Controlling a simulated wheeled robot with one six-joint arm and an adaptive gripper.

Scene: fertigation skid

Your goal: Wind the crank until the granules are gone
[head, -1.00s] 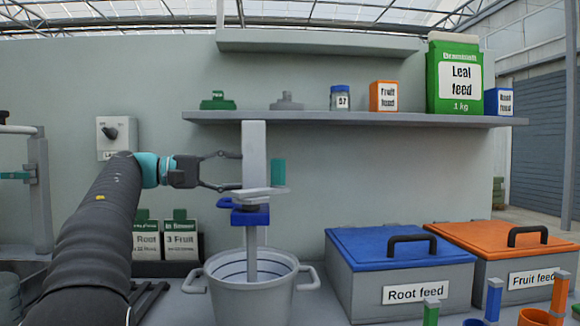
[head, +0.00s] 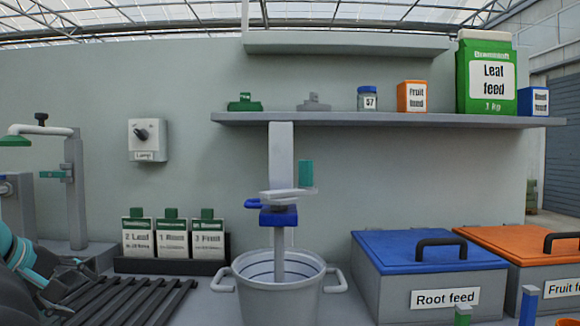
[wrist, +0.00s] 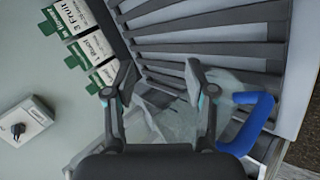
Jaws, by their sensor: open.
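The mixer stand (head: 281,160) is a grey upright with a teal crank handle (head: 306,173) on its right side and a blue clamp (head: 278,216) lower down. Its shaft reaches into a grey two-handled pot (head: 278,298). The pot's contents are hidden by its rim, and I see no granules. My gripper (head: 76,285) is low at the left, well apart from the crank, by the slatted rack. In the wrist view my gripper (wrist: 160,82) is open, with a clear vessel (wrist: 158,118) showing beyond and between its fingers. A blue handle (wrist: 247,122) is beside it.
The dark slatted rack (head: 120,300) lies left of the pot. Several green-capped packets (head: 172,238) stand behind it. The blue-lidded Root feed bin (head: 430,272) is right of the pot. A shelf (head: 390,119) runs above the stand.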

